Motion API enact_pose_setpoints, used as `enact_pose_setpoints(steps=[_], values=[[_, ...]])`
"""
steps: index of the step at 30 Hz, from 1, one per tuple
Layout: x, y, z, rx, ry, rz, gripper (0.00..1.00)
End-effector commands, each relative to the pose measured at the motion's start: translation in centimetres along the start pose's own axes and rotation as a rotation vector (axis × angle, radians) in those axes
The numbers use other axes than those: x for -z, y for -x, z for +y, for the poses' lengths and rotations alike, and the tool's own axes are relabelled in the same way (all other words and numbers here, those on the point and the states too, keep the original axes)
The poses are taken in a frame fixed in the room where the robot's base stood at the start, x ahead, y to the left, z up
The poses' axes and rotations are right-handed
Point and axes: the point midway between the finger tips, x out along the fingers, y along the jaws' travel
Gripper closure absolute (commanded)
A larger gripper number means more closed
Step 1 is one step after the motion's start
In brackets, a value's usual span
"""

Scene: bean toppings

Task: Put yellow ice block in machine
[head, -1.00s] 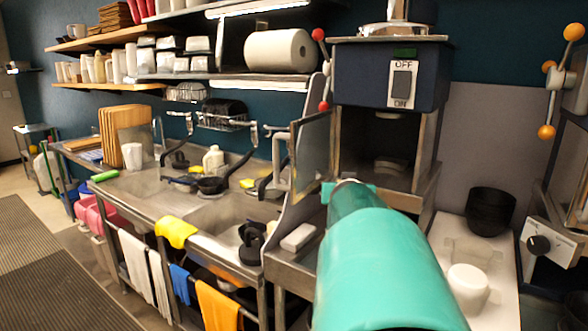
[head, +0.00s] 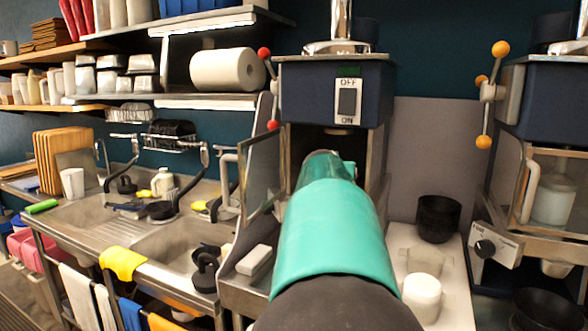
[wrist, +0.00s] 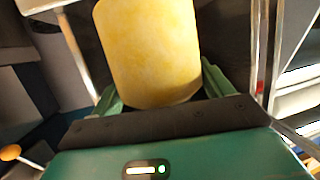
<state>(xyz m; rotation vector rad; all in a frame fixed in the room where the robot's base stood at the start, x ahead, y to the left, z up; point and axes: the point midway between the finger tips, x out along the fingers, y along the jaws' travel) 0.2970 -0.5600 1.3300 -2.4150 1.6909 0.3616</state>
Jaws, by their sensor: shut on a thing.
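The yellow ice block (wrist: 150,50) is a mottled yellow cylinder, held between the green fingers of my gripper (wrist: 160,92) in the wrist view. In the head view my teal arm hides the block and most of my gripper (head: 335,165). The arm's end lies in front of the open bay of the dark blue machine (head: 312,90), which has an OFF/ON switch and red-knobbed handle. Its glass door (head: 262,172) stands open to the left. I cannot tell whether the block is inside the bay. My arm covers much of the bay.
A second machine (head: 555,115) with orange knobs stands at the right. A black bowl (head: 438,217) and a white cup (head: 422,297) sit on the white counter to the right of my arm. A sink (head: 165,240) is at the left.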

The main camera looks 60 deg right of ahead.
Motion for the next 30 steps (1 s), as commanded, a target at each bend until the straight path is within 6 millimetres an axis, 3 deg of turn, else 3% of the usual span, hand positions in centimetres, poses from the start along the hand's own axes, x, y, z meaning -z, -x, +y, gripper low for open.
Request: enact_pose_setpoints(steps=[12, 30], values=[[2.5, -8.3, 0.0, 0.001, -0.001, 0.001, 0.60], [3.9, -13.2, -0.4, 0.004, 0.000, 0.001, 0.60]])
